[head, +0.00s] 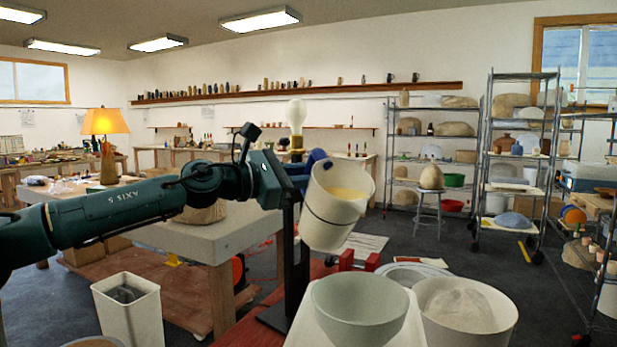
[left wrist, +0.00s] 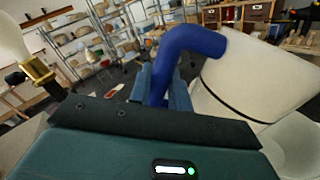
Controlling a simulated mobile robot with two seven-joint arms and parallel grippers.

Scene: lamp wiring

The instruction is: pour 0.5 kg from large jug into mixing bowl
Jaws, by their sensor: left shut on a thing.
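The large jug (head: 333,212) is white with a dark band and a blue handle. It is tilted to the right, and yellowish contents show inside its mouth. My left gripper (head: 297,172) is shut on the blue handle, which also shows in the left wrist view (left wrist: 190,45). The white jug body (left wrist: 255,75) fills the right of that view. The mixing bowl (head: 358,309), pale grey-green, stands below and slightly right of the jug, apart from it. Its inside looks empty where visible. No stream shows between them. My right gripper is not in view.
A white tub (head: 465,312) with pale powder stands right of the bowl. A dark upright stand with a bulb (head: 296,115) rises behind the jug. Red clamp-like parts (head: 358,261) lie behind the bowl. A white bin (head: 130,308) is at lower left.

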